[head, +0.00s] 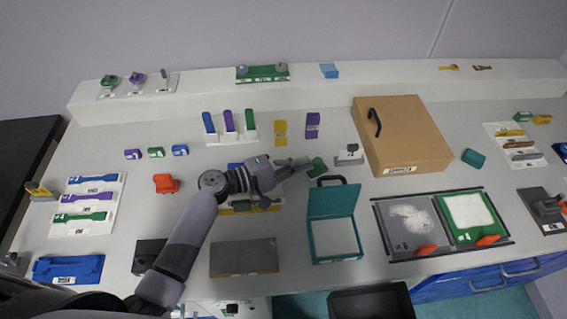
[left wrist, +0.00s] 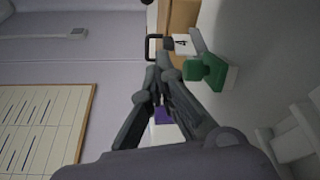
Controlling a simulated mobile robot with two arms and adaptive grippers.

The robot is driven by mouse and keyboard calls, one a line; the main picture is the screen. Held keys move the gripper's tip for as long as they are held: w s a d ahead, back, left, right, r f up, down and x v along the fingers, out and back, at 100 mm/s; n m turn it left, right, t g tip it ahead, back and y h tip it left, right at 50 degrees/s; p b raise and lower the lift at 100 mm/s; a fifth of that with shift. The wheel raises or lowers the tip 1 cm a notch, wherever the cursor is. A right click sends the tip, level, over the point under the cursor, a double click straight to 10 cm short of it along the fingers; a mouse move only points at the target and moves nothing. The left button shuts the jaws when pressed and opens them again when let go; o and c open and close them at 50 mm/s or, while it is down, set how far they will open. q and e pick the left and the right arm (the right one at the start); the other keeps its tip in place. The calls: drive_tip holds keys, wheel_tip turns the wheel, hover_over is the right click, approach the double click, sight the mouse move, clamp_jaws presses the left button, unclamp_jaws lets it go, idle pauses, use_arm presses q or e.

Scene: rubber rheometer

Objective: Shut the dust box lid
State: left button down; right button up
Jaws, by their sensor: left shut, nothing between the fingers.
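A teal box (head: 335,240) stands at the front middle of the bench in the head view; I take it to be the dust box. Its teal lid (head: 332,201) is raised at the far side, with a black handle (head: 331,180) at the top, and the pale inside shows. My left gripper (head: 304,163) is shut and empty, beyond and to the left of the raised lid, apart from the handle. In the left wrist view the shut fingers (left wrist: 160,72) point toward a black handle loop, with nothing held. My right gripper is out of view.
A small green object (head: 317,168) lies right by my left fingertips. A white block (head: 349,156) and a brown box (head: 402,134) stand beyond.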

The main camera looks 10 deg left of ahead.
use_arm(q)
drive_tip(key=s+d+p, duration=0.1)
drive_tip(key=s+d+r+p, duration=0.1)
drive_tip(key=d+p, duration=0.1)
drive_tip(key=shift+s, duration=0.15)
drive_tip(key=shift+f, duration=0.1)
idle(0.4)
